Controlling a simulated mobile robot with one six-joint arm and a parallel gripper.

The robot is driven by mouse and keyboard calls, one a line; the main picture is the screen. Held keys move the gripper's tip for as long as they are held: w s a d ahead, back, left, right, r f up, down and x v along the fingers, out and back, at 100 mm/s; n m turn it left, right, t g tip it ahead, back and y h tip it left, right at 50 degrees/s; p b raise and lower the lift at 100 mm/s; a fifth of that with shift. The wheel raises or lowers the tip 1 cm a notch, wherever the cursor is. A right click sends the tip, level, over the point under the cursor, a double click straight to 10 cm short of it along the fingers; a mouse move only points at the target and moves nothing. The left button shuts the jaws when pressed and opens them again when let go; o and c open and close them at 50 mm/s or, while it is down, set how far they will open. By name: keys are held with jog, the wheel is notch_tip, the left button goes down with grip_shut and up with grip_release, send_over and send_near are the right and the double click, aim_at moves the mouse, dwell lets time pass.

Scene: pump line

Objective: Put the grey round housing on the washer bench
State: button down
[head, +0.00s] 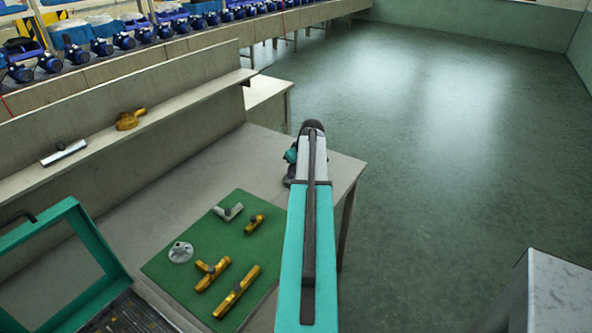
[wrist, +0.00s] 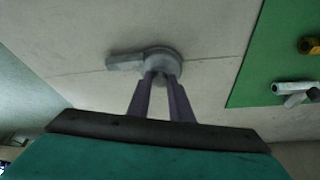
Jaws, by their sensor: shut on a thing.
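In the wrist view my gripper (wrist: 160,80) is shut on the grey round housing (wrist: 128,63), a round body with a short spout pointing left. A pale bench surface lies behind it; I cannot tell whether the housing touches it. Nothing seen marks which surface is the washer bench. A smaller pale table (head: 265,90) stands beyond this bench.
A green mat (head: 160,268) holds a grey flanged piece (head: 180,252), a grey tee (head: 228,212) and several gold fittings. A shelf (head: 95,148) carries a gold round housing (head: 129,120) and a grey pipe piece (head: 63,153). A teal-framed open lid (head: 95,240) stands at left.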

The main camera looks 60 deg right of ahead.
jog(key=c, duration=1.6)
grip_release()
jog(key=shift+f, duration=0.1)
jog(key=shift+r, duration=0.25)
jog(key=shift+b+v, duration=1.1)
jog(key=shift+v, duration=4.85)
